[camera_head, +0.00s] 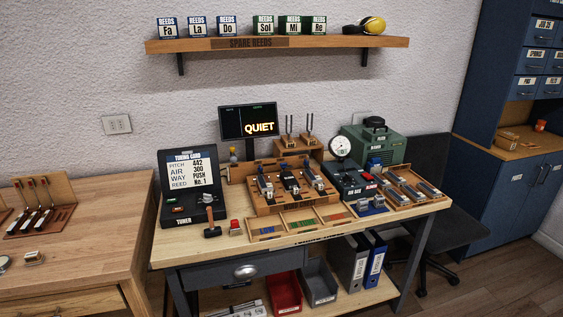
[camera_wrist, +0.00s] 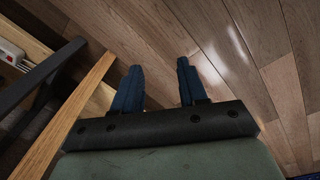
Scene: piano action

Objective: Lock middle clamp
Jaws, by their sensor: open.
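In the head view, a wooden rack (camera_head: 272,207) stands on the workbench with several dark, metal-topped clamps in a row. The middle clamp (camera_head: 289,183) sits between its neighbours; whether its lever is locked is too small to tell. My gripper (camera_wrist: 160,82) shows only in the wrist view. Its two dark blue fingers are apart, with nothing between them. It points down at the wooden floor, and no clamp shows in that view.
The workbench (camera_head: 200,248) also holds a black tuner case (camera_head: 190,184), a hammer (camera_head: 210,212), a small monitor (camera_head: 248,121), a dial gauge (camera_head: 340,147) and a green machine (camera_head: 374,146). A low tray (camera_head: 267,232) lies before the rack. A shelf (camera_head: 380,42) hangs above.

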